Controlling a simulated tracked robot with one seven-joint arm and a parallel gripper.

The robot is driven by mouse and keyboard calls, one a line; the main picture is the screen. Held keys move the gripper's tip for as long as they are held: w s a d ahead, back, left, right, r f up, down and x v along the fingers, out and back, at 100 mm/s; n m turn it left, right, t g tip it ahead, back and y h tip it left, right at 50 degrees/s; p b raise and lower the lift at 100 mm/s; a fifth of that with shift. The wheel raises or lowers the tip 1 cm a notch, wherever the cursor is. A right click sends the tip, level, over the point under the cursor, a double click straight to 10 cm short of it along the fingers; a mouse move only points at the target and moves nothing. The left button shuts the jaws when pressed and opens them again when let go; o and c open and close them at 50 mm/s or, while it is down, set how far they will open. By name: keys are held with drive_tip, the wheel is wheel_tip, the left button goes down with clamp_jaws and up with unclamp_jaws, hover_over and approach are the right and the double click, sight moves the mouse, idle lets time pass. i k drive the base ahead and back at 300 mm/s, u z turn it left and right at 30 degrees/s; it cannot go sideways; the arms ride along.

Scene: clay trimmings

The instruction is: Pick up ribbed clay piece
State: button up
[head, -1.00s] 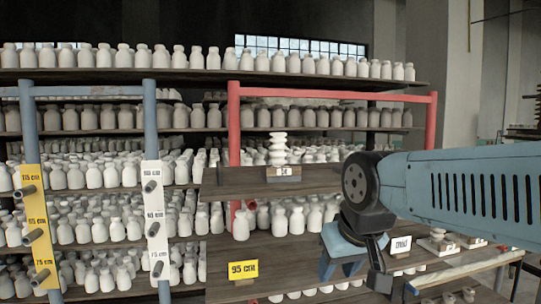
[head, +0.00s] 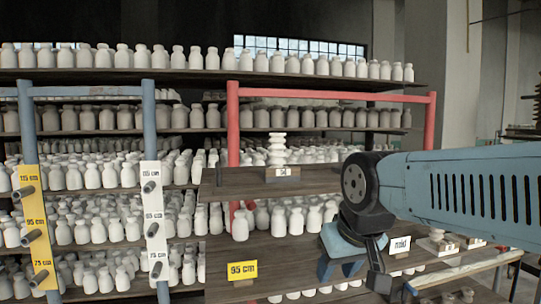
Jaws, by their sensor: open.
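A white ribbed clay piece (head: 277,150), shaped like stacked discs, stands upright on a raised dark wooden board (head: 330,180) near the middle of the head view. A small label sits just in front of its foot. My gripper (head: 352,270) is below and to the right of the piece, pointing down, with its fingers apart. I see nothing between the fingers. The gripper is clear of the ribbed piece, and the piece is in full view except its base, partly behind the label.
Long shelves (head: 190,77) crowded with white bottles fill the background. Bottles stand below the board, left of my gripper. A yellow 95 cm sign (head: 242,270) is at the lower front. More clay pieces (head: 437,240) lie at right.

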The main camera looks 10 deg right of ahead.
sight(277, 140)
drive_tip(key=z, duration=1.45)
drive_tip(key=k, duration=1.2)
drive_tip(key=u, duration=1.45)
drive_tip(key=i, duration=1)
drive_tip(key=z, duration=0.05)
